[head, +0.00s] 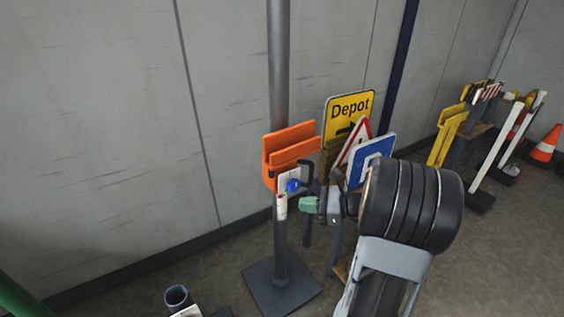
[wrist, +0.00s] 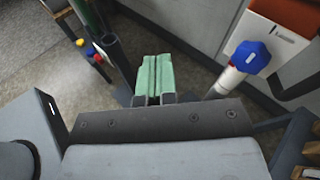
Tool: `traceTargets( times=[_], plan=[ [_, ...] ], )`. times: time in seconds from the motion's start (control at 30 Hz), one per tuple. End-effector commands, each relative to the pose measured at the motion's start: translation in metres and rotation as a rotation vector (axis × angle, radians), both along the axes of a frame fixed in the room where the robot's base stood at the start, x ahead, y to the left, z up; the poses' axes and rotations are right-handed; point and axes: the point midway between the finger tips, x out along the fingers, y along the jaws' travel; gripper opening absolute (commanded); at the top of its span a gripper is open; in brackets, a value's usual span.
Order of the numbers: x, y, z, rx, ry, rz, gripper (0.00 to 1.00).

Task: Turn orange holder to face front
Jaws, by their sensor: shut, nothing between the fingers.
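The orange holder (head: 288,150) is a slotted bracket mounted on a grey post (head: 280,235) near the wall, seen at an angle in the head view. Below it are a white block (head: 290,181) and a blue-capped handle with a white, red-marked grip (head: 281,207). My gripper (head: 306,205) has green fingertips and is just right of the white grip. In the wrist view my gripper (wrist: 153,78) is shut and empty. The blue cap (wrist: 251,57) is to its right, apart from the fingers. A part of the orange holder (wrist: 288,12) shows at the top right corner.
A yellow Depot sign (head: 348,117), a red-bordered triangle sign (head: 354,140) and a blue sign (head: 370,160) stand close behind my arm. The post's base plate (head: 283,287) is on the floor. A dark tube (head: 177,296) stands at the front. Floor at left is mostly clear.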

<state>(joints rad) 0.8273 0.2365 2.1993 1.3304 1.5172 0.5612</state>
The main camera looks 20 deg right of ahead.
Motion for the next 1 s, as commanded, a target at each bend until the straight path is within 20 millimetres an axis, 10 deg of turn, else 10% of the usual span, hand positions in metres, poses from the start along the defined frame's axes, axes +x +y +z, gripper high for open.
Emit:
traceTargets(
  times=[0.27,1.0],
  plan=[
    [0.011,-0.058,0.024,0.235,-0.042,-0.222,0.0],
    [0.103,0.014,0.024,0.239,-0.046,-0.228,0.0]
  ],
)
